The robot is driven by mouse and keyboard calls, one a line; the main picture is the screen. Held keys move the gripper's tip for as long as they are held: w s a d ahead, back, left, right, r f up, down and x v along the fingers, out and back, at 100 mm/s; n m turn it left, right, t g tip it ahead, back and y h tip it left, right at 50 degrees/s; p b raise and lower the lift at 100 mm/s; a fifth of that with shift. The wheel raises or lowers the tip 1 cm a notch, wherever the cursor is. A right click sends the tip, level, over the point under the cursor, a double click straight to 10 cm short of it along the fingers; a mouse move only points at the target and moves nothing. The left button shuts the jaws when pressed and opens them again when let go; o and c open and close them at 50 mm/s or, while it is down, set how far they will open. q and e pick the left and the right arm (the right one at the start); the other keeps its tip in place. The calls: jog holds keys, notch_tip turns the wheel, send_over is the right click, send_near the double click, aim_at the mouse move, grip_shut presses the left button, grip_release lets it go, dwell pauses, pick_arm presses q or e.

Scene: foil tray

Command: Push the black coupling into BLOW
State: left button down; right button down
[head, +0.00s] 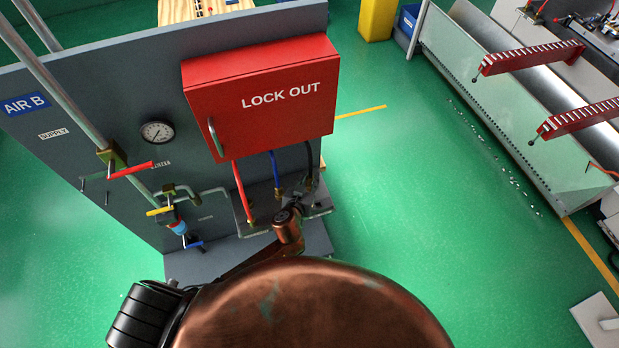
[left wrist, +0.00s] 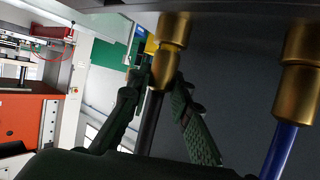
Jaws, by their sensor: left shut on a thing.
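The black coupling is a brass end (left wrist: 162,72) on a black hose (left wrist: 150,125), between the two dark fingers of my left gripper (left wrist: 160,88) in the left wrist view. It lines up with a wider brass fitting (left wrist: 172,30) and appears to meet it; I cannot tell how deep it sits. In the head view my left gripper (head: 299,202) is low by the panel's foot, at the lower end of the black hose (head: 310,158). The fingers there are mostly hidden by my wrist. No BLOW label is readable. My right gripper is out of view.
A blue hose (head: 274,168) and a red hose (head: 239,190) hang beside the black one under the red LOCK OUT box (head: 262,98). The blue hose's brass coupling (left wrist: 299,95) is close on the right in the left wrist view. Pipes and valves (head: 168,215) stand left. Green floor (head: 400,190) is clear right.

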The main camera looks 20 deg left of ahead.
pick_arm(q)
jog(key=shift+f, duration=0.2)
jog(key=c, duration=1.7)
grip_release()
jog(key=shift+s, duration=0.1)
jog(key=v, duration=1.2)
